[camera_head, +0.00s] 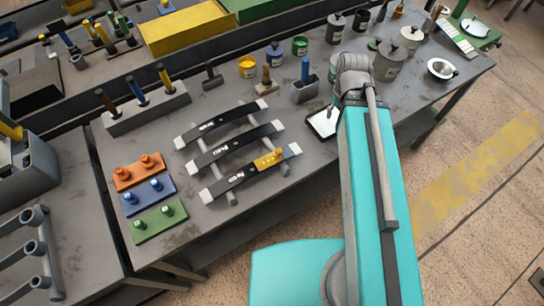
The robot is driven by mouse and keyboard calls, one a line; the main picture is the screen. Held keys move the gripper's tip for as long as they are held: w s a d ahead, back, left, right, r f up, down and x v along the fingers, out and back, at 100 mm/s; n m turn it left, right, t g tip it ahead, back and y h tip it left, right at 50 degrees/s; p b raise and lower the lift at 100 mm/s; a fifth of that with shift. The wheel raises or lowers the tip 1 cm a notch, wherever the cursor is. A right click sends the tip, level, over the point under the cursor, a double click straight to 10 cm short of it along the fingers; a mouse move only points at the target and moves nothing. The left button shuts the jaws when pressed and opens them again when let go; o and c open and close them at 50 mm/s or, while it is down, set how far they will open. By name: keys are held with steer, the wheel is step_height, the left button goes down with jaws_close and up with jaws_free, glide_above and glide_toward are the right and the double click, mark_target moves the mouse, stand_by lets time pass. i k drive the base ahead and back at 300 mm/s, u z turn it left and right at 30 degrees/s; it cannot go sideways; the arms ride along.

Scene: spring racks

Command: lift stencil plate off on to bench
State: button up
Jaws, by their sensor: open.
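The yellow stencil plate (269,159), with a small knob on top, lies on the nearest dark leaf spring (234,182), towards its right end. That spring rests with two more springs, all with white marks and pale ends, across a grey rack (284,168) on the bench (185,215). My teal arm reaches up the picture to the right of the rack and bends at a grey joint. My gripper is hidden behind the arm, so its fingers cannot be made out. The stencil plate looks clear of my arm.
Orange (138,171), blue (147,197) and green (160,221) pegged plates lie left of the rack. A white tray (313,124) lies beside my arm. A block with upright tools (145,111), tins and pots stand farther back. Bare bench shows before the rack.

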mark_target(278, 152)
steer(key=z, duration=0.9)
steer(key=k, duration=1.4)
steer(key=u, duration=0.3)
